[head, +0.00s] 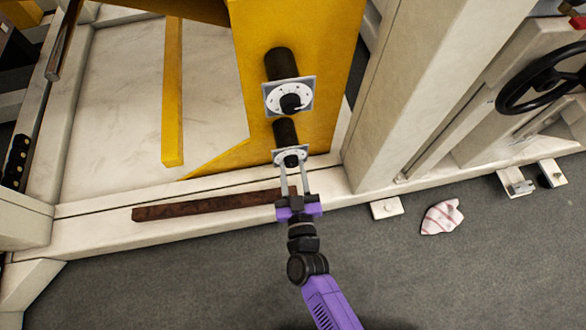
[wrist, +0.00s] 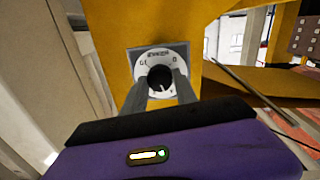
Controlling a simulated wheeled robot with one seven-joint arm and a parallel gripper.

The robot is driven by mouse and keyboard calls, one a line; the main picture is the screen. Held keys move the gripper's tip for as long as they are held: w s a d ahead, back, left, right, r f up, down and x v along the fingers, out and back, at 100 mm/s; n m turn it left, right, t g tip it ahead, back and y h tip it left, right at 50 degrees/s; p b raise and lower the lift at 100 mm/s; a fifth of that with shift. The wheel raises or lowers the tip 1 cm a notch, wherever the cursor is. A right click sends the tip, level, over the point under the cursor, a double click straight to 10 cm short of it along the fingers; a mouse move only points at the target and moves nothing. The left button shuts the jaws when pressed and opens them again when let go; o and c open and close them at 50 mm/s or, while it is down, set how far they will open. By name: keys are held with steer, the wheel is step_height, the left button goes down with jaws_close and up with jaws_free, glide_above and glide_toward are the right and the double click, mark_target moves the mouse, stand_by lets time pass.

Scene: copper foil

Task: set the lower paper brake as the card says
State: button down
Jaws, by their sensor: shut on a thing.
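Two dials stand one above the other on a yellow panel. The lower paper brake is a black knob (wrist: 160,78) on a white round scale with a grey square plate (head: 276,156). My gripper (head: 294,164) reaches up to it from below, and its two fingers are shut on the knob. In the wrist view the fingers (wrist: 161,88) stand on either side of the knob. A white pointer mark on the knob points down and slightly right. The scale's print is too small to read fully. The upper dial (head: 290,97) is untouched. No card is recognisable in either view.
The yellow panel (head: 335,60) sits in a cream machine frame. A rusty brown bar (head: 190,207) lies on the lower beam, left of my gripper. A black handwheel (head: 540,78) is at the right. A striped rag (head: 441,217) lies on the clear grey floor.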

steer(key=m, duration=0.4)
steer(key=shift+m, duration=2.1)
steer(key=shift+g, duration=0.3)
steer(key=c, duration=1)
jaws_free()
steer(key=shift+r, duration=0.1)
steer(key=shift+o, duration=0.2)
steer(key=p+v, duration=0.2)
steer(key=v, duration=0.6)
steer(key=shift+w, duration=0.1)
